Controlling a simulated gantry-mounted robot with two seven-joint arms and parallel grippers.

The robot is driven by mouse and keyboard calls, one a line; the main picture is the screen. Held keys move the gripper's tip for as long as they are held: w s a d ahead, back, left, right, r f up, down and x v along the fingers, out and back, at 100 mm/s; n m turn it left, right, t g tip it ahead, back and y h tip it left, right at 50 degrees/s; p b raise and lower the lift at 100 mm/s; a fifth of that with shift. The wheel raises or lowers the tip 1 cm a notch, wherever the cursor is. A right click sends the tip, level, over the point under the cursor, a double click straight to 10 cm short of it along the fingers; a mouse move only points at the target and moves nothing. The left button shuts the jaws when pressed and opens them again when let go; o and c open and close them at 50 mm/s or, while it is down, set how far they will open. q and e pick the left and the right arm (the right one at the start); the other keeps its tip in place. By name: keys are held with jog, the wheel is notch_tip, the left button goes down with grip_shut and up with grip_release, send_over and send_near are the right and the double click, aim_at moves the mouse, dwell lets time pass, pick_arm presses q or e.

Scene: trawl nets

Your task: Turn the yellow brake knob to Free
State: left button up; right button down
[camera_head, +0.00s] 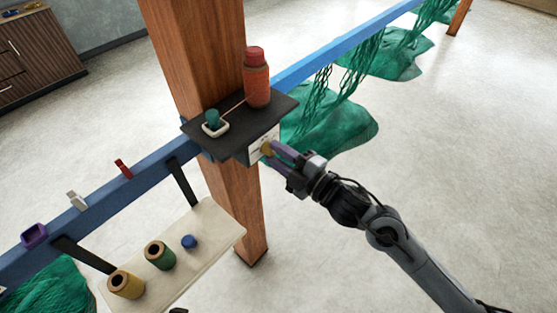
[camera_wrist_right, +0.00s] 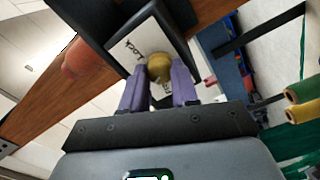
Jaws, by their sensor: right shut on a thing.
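The yellow brake knob (camera_head: 267,148) sits on a white label plate (camera_head: 256,154) on the front of a dark shelf (camera_head: 235,146) on the wooden post. My right gripper (camera_head: 273,150) reaches in from the right and is shut on the knob. In the right wrist view the yellow knob (camera_wrist_right: 159,67) is between the two purple fingers (camera_wrist_right: 160,85). The plate (camera_wrist_right: 128,50) reads "LOCK" on one side; other lettering is partly hidden behind the knob and fingers.
An orange-red bottle (camera_head: 256,78) and a small white dish (camera_head: 215,129) with a green item stand on the shelf. A blue rail (camera_head: 140,178) runs past the post. Green nets (camera_head: 335,125) hang behind. A cream board (camera_head: 205,236) holds spools at lower left.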

jog(key=n+b, duration=0.3)
jog(key=n, duration=0.1)
jog(key=shift+f+n+b, duration=0.2)
jog(key=shift+n+b, duration=0.15)
jog(key=shift+n, duration=0.05)
jog(key=shift+r+n+b, duration=0.15)
jog(key=shift+n+b, duration=1.25)
jog(key=shift+n, duration=0.3)
jog(key=c, duration=0.8)
grip_release()
jog(key=shift+c, duration=0.2)
